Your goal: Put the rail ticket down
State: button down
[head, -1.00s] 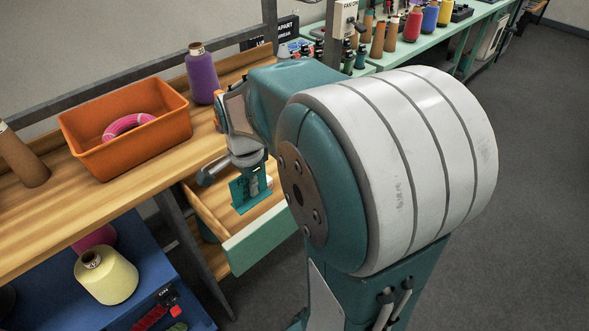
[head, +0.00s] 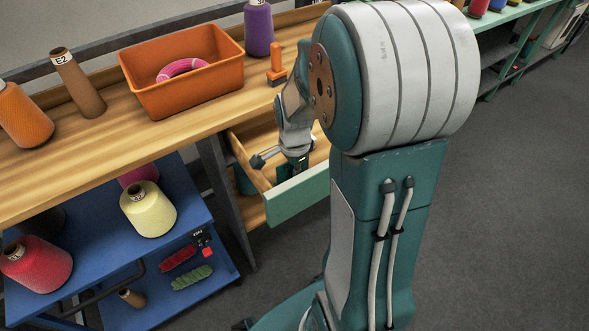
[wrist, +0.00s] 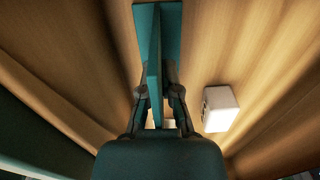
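The rail ticket looks like a thin teal piece; I take it to be the teal upright plate (wrist: 154,50) with a wider flat part, between my fingers in the wrist view. My gripper (wrist: 158,94) points down into the open wooden drawer with a pale green front (head: 300,196). Its two fingers stand close on either side of the teal plate and appear shut on it. In the head view, my gripper (head: 294,160) is low inside the drawer, and the teal piece is mostly hidden. I cannot tell whether it touches the drawer floor.
A white block (wrist: 220,108) lies in the drawer, right of my gripper. Above, the wooden bench (head: 90,155) holds an orange bin (head: 185,97), an orange-handled item (head: 277,66) and thread cones. A blue cart (head: 205,215) with cones stands at left.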

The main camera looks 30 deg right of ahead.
jog(key=c, duration=0.8)
grip_release()
jog(key=shift+d+f, duration=0.1)
jog(key=shift+d, duration=0.3)
notch_tip(320, 180, up, 11)
jog(key=shift+a+r, duration=0.25)
jog(key=shift+r, duration=0.45)
jog(key=s+a+r+n+t, duration=0.5)
jog(key=s+a+n, duration=0.5)
jog(key=n, duration=0.7)
jog(key=shift+s+a+r+n+t, duration=0.35)
jog(key=shift+s+r, duration=0.35)
jog(key=shift+s, duration=0.25)
